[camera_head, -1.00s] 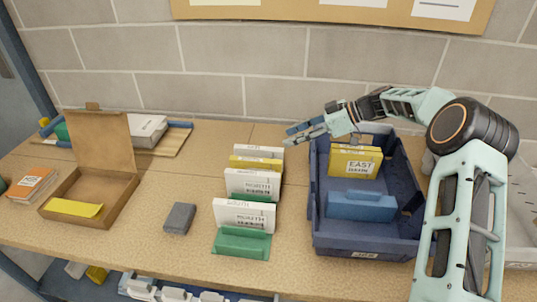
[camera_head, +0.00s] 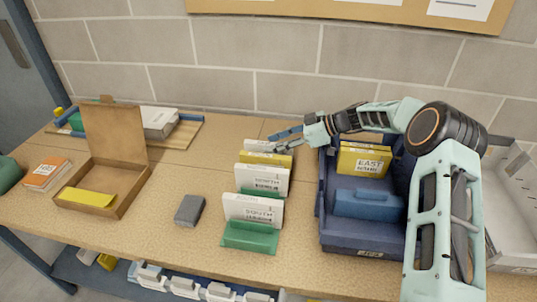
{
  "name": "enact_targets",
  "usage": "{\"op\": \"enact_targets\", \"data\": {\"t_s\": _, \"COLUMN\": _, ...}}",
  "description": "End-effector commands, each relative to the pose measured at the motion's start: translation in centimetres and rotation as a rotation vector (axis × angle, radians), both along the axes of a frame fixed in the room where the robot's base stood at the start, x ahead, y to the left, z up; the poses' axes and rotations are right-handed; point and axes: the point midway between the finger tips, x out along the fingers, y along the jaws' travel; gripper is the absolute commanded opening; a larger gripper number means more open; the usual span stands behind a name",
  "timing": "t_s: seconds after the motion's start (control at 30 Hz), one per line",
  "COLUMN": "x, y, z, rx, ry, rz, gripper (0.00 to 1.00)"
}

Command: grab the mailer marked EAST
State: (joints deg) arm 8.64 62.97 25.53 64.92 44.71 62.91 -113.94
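A yellow mailer (camera_head: 363,160) marked EAST stands upright in the blue bin (camera_head: 358,236) on the right, behind a blue block. Another yellow mailer (camera_head: 266,159) stands in the row left of the bin, between white mailers; its marking is hidden. My gripper (camera_head: 276,143) is at the back of that row, above and beside the yellow mailer's top edge, left of the bin. Its two fingers point left and look spread apart, with nothing clearly held. I cannot tell whether they touch the yellow mailer.
White mailers marked NORTH or similar (camera_head: 253,209) stand in front in the row, with a green holder (camera_head: 249,238) at its near end. A grey block (camera_head: 189,210) and an open cardboard box (camera_head: 119,207) lie left. The table between is clear. A block wall stands close behind.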

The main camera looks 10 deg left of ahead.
Motion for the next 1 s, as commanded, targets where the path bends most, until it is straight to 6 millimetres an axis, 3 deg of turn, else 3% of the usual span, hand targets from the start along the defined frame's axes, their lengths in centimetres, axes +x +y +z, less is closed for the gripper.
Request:
{"op": "enact_targets", "data": {"t_s": 0.2, "x": 0.05, "y": 0.05, "z": -0.04, "rx": 0.0, "ry": -0.001, "rz": -0.002, "gripper": 0.34}}
{"op": "enact_targets", "data": {"t_s": 0.5, "x": 0.05, "y": 0.04, "z": 0.0, "rx": 0.0, "ry": 0.0, "rz": -0.001, "gripper": 0.01}}
{"op": "enact_targets", "data": {"t_s": 1.0, "x": 0.08, "y": 0.04, "z": 0.37, "rx": 0.001, "ry": -0.002, "rz": -0.001, "gripper": 0.0}}
